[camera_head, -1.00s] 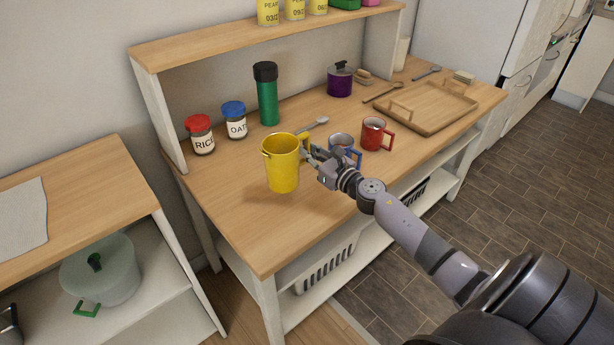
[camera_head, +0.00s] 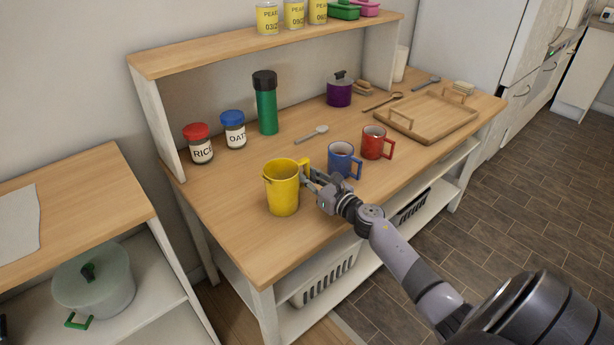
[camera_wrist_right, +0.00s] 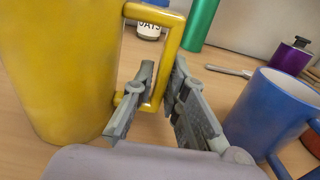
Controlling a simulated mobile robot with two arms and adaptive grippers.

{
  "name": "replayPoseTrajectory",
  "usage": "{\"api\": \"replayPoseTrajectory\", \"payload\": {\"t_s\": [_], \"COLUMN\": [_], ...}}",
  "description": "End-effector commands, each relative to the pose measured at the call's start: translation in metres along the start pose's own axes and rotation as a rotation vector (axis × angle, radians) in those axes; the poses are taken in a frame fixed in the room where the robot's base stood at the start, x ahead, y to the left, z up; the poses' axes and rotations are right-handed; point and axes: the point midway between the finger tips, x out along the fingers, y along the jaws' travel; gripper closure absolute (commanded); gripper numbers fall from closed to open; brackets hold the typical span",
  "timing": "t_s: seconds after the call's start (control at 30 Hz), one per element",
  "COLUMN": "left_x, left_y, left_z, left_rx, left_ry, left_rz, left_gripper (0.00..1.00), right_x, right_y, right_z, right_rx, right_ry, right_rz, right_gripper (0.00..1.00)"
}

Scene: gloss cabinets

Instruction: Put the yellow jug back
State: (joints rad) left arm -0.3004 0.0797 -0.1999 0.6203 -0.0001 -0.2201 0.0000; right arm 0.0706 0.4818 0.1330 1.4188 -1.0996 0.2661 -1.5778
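The yellow jug (camera_head: 281,191) stands upright on the wooden worktop (camera_head: 236,217), near its front left part. Its handle points right, toward my right gripper (camera_head: 308,180). In the right wrist view the jug (camera_wrist_right: 60,70) fills the left side. The right gripper's fingers (camera_wrist_right: 163,68) are on either side of the upright bar of its handle, with a gap between finger and bar on the left, so the gripper looks open around the handle. My left gripper is not in view.
A blue mug (camera_head: 341,160) stands close to the right of my right gripper, with a red mug (camera_head: 374,142) beyond it. A spoon (camera_head: 312,134), two labelled jars (camera_head: 202,151) and a green flask (camera_head: 266,108) are behind. A wooden tray (camera_head: 430,133) lies at right. The front left worktop is clear.

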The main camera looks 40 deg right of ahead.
Motion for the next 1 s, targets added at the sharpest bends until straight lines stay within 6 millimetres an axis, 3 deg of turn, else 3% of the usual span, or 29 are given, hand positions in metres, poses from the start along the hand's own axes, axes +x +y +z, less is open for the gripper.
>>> {"api": "replayPoseTrajectory", "payload": {"t_s": [0.2,0.53,1.0], "left_x": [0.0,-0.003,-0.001], "left_y": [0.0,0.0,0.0], "left_z": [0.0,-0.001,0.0], "left_rx": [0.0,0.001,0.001], "left_ry": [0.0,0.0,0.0], "left_rz": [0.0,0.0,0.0], "left_gripper": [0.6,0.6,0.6], "right_x": [0.0,-0.001,-0.067], "right_y": [0.0,0.0,0.0], "right_z": [0.0,0.002,0.0], "right_rx": [0.0,0.0,0.001], "right_ry": [0.0,0.0,0.001], "right_rz": [0.0,0.0,-0.001], "right_gripper": [0.72,0.72,0.72]}}
